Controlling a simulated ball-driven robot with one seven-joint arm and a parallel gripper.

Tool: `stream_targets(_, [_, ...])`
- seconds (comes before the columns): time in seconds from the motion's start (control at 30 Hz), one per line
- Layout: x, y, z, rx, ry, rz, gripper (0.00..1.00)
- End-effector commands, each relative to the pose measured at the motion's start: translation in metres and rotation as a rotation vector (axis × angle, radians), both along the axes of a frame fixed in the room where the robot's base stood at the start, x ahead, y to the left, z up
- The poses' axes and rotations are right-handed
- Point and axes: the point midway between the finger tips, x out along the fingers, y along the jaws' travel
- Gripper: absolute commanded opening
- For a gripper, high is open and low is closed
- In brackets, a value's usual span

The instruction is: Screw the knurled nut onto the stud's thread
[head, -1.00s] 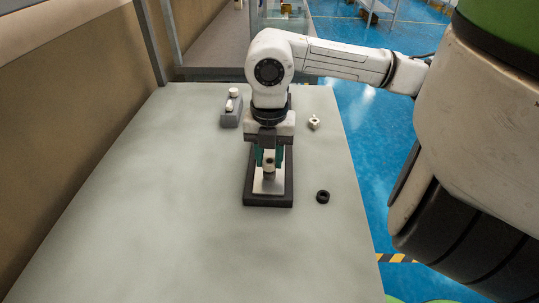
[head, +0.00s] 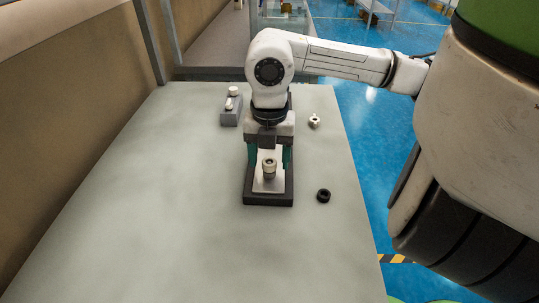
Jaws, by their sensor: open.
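The knurled nut (head: 269,163) is a small pale ring sitting at the top of the stud (head: 269,174), which stands upright on a light plate. The plate lies on a dark base (head: 268,199) on the table. My gripper (head: 269,161) is open, its two green fingers spread on either side of the nut and apart from it. How far the nut sits down the thread is too small to tell.
A black ring (head: 323,196) lies on the table right of the base. A small pale part (head: 314,121) lies farther back, near the right edge. A grey block (head: 231,115) with pale pieces on it stands back left. The table's left and front (head: 180,230) are clear.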

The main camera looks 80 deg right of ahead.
Motion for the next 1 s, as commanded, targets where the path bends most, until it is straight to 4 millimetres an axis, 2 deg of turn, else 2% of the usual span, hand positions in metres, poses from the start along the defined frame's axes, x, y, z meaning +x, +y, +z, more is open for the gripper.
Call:
stream_targets(0.17, [0.0, -0.001, 0.016, -0.004, 0.0, 0.0, 0.62])
stream_targets(0.4, [0.0, -0.001, 0.062, -0.005, 0.0, 0.001, 0.62])
stream_targets(0.6, [0.0, -0.001, 0.093, -0.003, 0.001, 0.0, 0.62])
stream_targets(0.8, [0.0, 0.0, 0.107, -0.001, 0.0, 0.0, 0.62])
stream_targets(1.0, [0.0, 0.0, 0.108, 0.0, 0.0, 0.0, 0.62])
